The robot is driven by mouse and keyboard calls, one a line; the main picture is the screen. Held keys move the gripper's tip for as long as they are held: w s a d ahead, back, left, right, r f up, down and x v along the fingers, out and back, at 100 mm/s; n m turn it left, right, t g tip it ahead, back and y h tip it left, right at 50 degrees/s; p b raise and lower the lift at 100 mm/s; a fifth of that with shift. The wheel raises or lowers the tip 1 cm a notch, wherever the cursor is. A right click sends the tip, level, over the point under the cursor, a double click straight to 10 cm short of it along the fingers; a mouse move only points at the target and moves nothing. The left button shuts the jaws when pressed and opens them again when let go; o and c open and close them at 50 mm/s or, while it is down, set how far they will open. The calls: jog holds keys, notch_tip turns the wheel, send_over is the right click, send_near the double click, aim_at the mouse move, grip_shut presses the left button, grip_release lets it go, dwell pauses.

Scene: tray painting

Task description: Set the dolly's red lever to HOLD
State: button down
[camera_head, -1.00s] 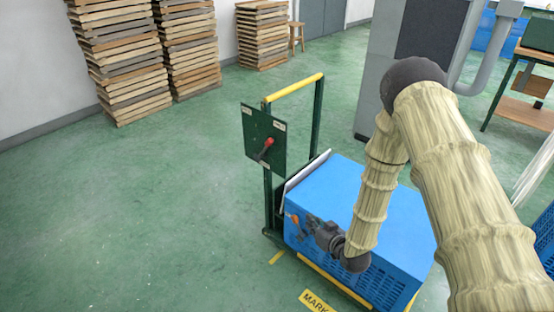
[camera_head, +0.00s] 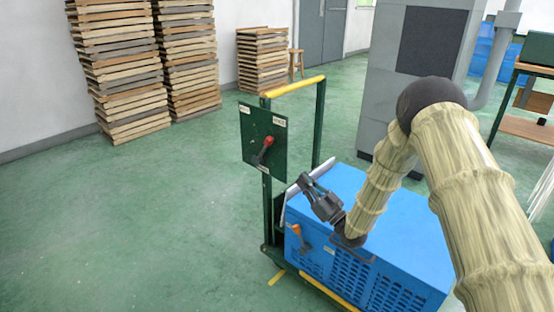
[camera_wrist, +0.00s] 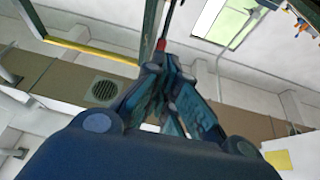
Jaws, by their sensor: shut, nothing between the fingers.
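The dolly (camera_head: 267,205) has dark green posts and a yellow top bar. A green plate (camera_head: 252,131) on it carries the lever with a red knob (camera_head: 268,141). The lever's dark arm slopes from lower left up to the knob, toward the upper-right label (camera_head: 279,121); another label (camera_head: 244,109) is upper left. I cannot read them surely. My gripper (camera_head: 304,180) is shut and empty, below and right of the plate, tilted up-left. In the wrist view its fingertips (camera_wrist: 156,66) point up near a small red patch; contact cannot be told.
A blue louvered box (camera_head: 385,215) with an orange-handled lever (camera_head: 298,232) stands on the dolly, below my gripper. Stacked wooden frames (camera_head: 115,70) line the back wall. A grey cabinet (camera_head: 385,110) stands behind. The floor left of the dolly is clear.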

aim_at(272, 141)
jog(key=shift+w+r+n+y+b, duration=0.3)
jog(key=shift+r+n+y+b, duration=0.3)
jog(key=shift+y, duration=0.4)
jog(key=b+x, duration=0.3)
jog(key=x, duration=1)
jog(key=shift+w+a, duration=0.3)
jog(key=shift+r+g, duration=0.15)
jog(key=shift+g, duration=0.15)
